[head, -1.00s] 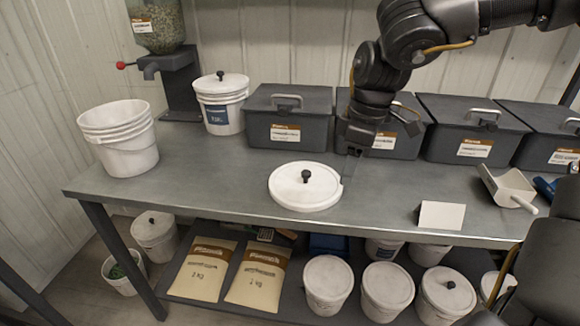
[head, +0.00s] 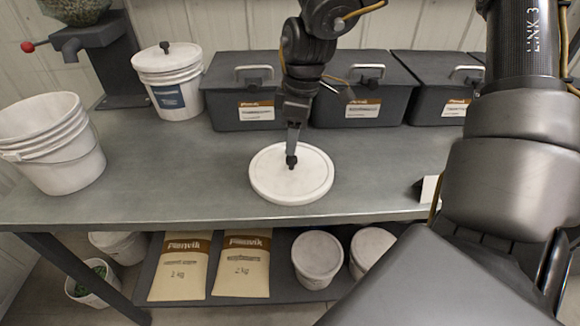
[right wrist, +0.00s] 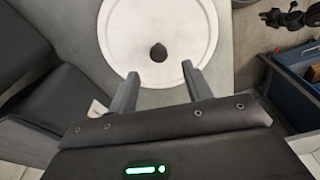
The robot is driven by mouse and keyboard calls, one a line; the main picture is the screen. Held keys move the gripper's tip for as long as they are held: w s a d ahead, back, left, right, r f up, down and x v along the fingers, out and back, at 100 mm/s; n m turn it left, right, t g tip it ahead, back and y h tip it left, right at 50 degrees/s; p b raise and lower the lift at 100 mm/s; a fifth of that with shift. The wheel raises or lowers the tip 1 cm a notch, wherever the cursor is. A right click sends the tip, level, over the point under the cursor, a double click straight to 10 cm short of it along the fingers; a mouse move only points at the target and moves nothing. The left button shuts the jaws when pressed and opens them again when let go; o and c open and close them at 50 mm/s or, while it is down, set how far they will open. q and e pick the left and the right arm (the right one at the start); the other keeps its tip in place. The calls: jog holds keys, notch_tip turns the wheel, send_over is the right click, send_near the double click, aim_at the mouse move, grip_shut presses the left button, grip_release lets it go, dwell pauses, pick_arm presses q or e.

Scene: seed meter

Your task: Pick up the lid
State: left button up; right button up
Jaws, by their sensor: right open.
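The white round lid (head: 291,186) lies flat on the grey workbench, with a small dark knob (head: 291,161) at its centre. My right gripper (head: 292,151) points down over the lid, its fingertips at or just above the knob in the head view. In the right wrist view the two fingers (right wrist: 162,82) are apart and the knob (right wrist: 158,52) shows between and beyond them, on the white lid (right wrist: 186,24). The jaws are open and empty. My left gripper is not in view.
A stack of white buckets (head: 50,140) stands at left, and a lidded bucket (head: 168,80) at the back. Dark latched boxes (head: 243,88) line the back behind my right gripper. A white card (head: 428,190) stands right of the lid. The bench around the lid is clear.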

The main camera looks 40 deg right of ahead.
aim_at(292, 158)
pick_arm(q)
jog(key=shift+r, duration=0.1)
pick_arm(e)
jog(key=shift+s+f, duration=0.2)
jog(key=shift+f, duration=0.2)
jog(key=f, duration=0.5)
jog(key=shift+w+p, duration=0.3)
jog(key=shift+p, duration=0.05)
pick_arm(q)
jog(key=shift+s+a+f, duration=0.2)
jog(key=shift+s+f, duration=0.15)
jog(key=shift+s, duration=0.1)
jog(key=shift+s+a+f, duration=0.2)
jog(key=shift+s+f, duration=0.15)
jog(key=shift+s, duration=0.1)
pick_arm(e)
jog(key=c, duration=1.1)
jog(key=shift+o, duration=0.2)
jog(key=shift+r, duration=0.15)
